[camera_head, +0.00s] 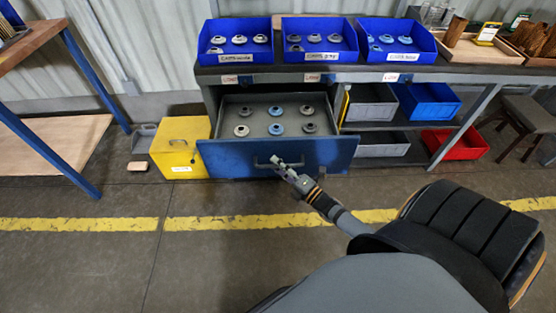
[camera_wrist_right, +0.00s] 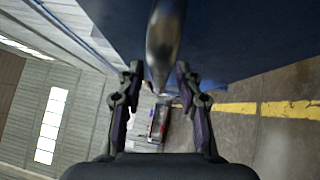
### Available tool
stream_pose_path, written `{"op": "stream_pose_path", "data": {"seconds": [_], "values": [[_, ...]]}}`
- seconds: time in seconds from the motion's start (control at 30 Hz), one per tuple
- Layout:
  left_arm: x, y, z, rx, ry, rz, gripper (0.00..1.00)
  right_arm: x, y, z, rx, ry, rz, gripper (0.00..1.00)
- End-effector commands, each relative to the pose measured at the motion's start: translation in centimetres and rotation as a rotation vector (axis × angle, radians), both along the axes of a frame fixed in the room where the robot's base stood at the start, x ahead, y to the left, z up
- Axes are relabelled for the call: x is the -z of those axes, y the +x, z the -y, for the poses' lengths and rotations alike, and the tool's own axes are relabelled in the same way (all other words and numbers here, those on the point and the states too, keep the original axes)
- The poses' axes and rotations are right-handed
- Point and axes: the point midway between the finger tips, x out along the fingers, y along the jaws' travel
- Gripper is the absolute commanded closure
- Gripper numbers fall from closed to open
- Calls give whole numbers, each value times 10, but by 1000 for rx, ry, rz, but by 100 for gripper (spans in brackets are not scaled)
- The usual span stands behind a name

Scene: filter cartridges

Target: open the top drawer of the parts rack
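The top drawer (camera_head: 222,157) of the parts rack is pulled out, its blue front well forward of the rack. Its grey inside shows several round filter cartridges. The dark bar handle (camera_head: 262,166) sits on the middle of the drawer front. My right gripper (camera_head: 284,166) is at the right part of this handle. The exact contact is hard to see. My left gripper is not in view.
Blue bins (camera_head: 234,58) with cartridges stand on the rack's top. Grey, blue and red bins (camera_head: 456,144) fill the shelves at right. A yellow box (camera_head: 180,147) stands left of the drawer. The floor before the drawer is clear, with a yellow line (camera_head: 240,222).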

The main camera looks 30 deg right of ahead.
Motion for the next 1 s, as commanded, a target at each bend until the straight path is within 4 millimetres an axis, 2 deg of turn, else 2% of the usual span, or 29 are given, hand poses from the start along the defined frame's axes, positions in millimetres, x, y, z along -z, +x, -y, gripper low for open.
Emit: {"op": "stream_pose_path", "data": {"seconds": [0.17,0.4,0.5,0.7,1.0], "values": [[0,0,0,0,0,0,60,6,-31,7,-1,-1,-6,64],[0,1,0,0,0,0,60,13,-86,21,-1,-2,-6,64],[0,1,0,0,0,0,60,15,-101,25,0,-1,-4,64],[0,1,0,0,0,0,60,16,-113,28,0,0,-1,64],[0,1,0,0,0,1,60,16,-113,28,0,0,-1,64]]}}
